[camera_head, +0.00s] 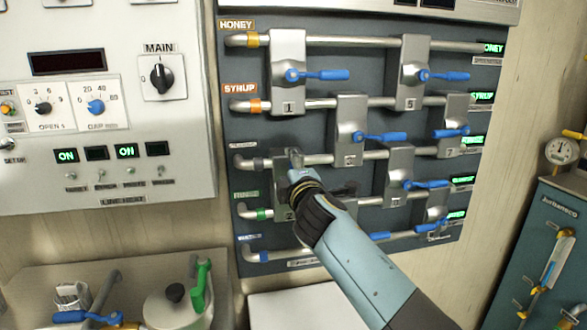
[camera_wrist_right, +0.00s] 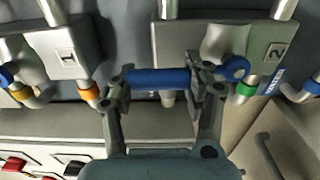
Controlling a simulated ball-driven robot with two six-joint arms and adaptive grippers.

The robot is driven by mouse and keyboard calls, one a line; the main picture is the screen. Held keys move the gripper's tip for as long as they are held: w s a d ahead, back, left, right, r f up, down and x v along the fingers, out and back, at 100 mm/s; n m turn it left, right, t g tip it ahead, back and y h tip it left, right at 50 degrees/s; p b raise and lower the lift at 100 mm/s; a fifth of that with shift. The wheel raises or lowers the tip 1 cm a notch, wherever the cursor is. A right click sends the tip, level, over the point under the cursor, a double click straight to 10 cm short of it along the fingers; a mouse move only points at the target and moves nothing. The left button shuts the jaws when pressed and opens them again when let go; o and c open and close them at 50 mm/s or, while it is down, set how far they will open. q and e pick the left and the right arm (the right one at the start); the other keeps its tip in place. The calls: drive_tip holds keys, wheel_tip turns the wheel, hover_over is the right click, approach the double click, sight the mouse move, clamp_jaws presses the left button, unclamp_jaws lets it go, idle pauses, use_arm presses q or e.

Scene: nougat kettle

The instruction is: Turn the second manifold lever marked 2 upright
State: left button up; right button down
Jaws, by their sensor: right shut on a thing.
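My right gripper (camera_head: 299,172) reaches in from the lower right and is at the second manifold plate (camera_head: 281,206), below the plate marked 1. In the right wrist view the plate marked 2 (camera_wrist_right: 275,52) is at the upper right, and the gripper's two fingers are shut on the blue handle of its lever (camera_wrist_right: 158,79). The handle runs from its round pivot (camera_wrist_right: 236,68) toward the plate marked 1 (camera_wrist_right: 68,58), across the pipes, so it stands about upright. In the head view the gripper hides this lever. My left gripper is not in view.
Other levers, such as lever 1 (camera_head: 325,75) and lever 5 (camera_head: 450,76), lie roughly level on the dark panel (camera_head: 330,18). A plate (camera_head: 350,113) with another level lever sits close to the right. A control cabinet (camera_head: 110,195) stands left, a teal cabinet (camera_head: 565,215) right.

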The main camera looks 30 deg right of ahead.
drive_tip(key=c, duration=0.5)
unclamp_jaws()
drive_tip(key=shift+a, duration=0.1)
drive_tip(key=v, duration=1.2)
drive_tip(key=shift+s, duration=0.1)
